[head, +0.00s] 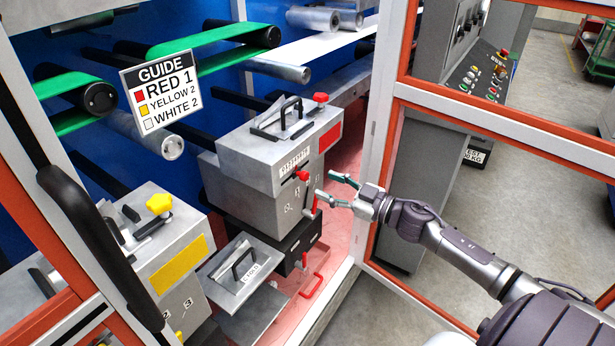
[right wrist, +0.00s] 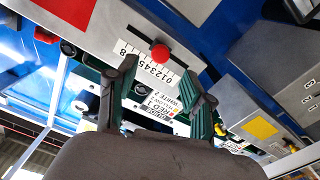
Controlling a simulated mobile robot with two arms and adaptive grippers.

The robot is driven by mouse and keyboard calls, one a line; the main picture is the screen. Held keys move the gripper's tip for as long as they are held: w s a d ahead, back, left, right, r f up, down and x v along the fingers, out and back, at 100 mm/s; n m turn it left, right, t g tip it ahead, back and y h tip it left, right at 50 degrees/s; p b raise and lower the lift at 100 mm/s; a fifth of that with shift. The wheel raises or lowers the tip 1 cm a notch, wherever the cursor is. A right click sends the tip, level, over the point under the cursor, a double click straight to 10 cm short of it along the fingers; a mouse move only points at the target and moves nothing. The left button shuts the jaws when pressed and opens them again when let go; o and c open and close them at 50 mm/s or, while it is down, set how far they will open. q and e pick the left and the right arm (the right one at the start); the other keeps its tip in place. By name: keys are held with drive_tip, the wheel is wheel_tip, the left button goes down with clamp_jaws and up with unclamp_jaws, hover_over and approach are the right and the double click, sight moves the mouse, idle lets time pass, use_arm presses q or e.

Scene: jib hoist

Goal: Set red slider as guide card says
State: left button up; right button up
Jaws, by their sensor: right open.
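The guide card (head: 160,85) hangs at the upper left in the head view and reads RED 1, YELLOW 2, WHITE 2. The red slider knob (head: 302,176) is on the front of the grey box with the red label. In the right wrist view the red knob (right wrist: 160,54) stands over an upside-down number scale (right wrist: 140,65); its exact setting cannot be told. My right gripper (head: 325,184) is open, just right of the slider in the head view. Its two fingers (right wrist: 160,88) are apart, below the knob in the wrist view, with nothing visible between them. My left gripper is not in view.
Another red knob (head: 320,97) tops the same box. A yellow-knobbed box (head: 180,262) stands at the lower left. An orange-edged frame post (head: 377,130) stands close to my right arm. A black handle (head: 103,245) is at the left. Green belts (head: 215,60) run behind.

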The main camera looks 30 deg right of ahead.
sight(307, 177)
drive_tip(key=x, duration=0.6)
drive_tip(key=shift+w+a, duration=0.15)
drive_tip(key=shift+w, duration=0.25)
clamp_jaws()
